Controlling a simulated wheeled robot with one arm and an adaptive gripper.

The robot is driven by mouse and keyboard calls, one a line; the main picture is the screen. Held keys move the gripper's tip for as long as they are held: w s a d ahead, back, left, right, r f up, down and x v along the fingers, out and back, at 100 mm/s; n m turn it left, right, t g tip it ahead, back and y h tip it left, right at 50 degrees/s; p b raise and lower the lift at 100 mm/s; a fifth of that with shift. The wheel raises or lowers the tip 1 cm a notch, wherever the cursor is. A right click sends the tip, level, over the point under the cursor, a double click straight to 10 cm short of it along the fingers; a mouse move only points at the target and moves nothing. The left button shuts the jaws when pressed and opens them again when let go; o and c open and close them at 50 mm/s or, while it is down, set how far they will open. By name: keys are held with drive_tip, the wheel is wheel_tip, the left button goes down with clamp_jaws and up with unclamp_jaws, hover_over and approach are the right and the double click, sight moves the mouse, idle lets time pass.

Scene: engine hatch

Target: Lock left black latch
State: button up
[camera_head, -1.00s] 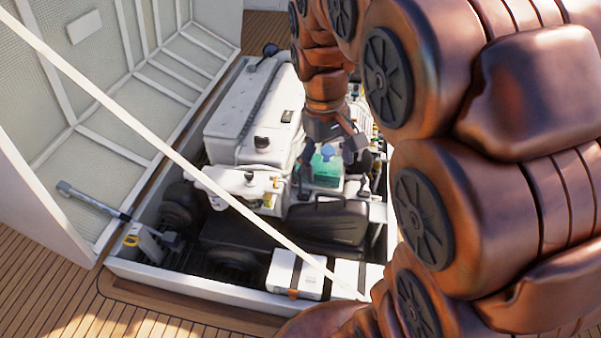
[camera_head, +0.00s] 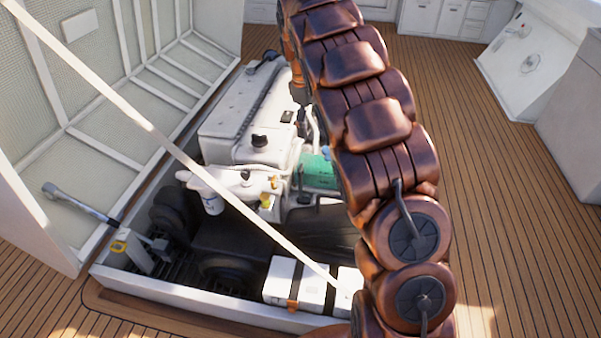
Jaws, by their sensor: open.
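The white engine (camera_head: 240,115) sits in the open hatch, with a black cap (camera_head: 260,141) and a small black piece (camera_head: 288,116) on its top cover. I cannot tell which dark part is the left black latch; it may be hidden behind my arm. My gripper (camera_head: 302,120) is mostly hidden behind my copper arm. Only its dark edge shows, beside the right side of the engine cover. I see nothing held in it. A green box (camera_head: 318,171) lies below it, partly covered by the arm.
The raised hatch lid (camera_head: 110,120) stands at the left, with a pale strut (camera_head: 160,142) crossing diagonally in front of the engine. A white box with straps (camera_head: 295,286) sits at the hatch's front edge. Wooden deck (camera_head: 510,210) is clear to the right, before white cabinets (camera_head: 450,15).

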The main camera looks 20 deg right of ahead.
sight(301, 168)
drive_tip(key=w+f+n+b, duration=0.1)
drive_tip(key=w+f+b, duration=0.1)
drive_tip(key=w+f, duration=0.2)
drive_tip(key=w+d+f+n+y+b, duration=0.1)
drive_tip(key=w+f+n+b, duration=0.1)
drive_tip(key=f, duration=0.6)
drive_tip(key=w+d+f+n+b, duration=0.1)
drive_tip(key=w+f+n+b, duration=0.1)
drive_tip(key=w+f, duration=0.4)
drive_tip(key=shift+t+b, duration=0.4)
drive_tip(key=shift+b, duration=0.4)
drive_tip(key=shift+a+f+b, duration=0.1)
drive_tip(key=shift+f+b, duration=0.55)
drive_tip(key=shift+f, duration=3.4)
drive_tip(key=shift+c, duration=0.4)
drive_tip(key=c, duration=1.1)
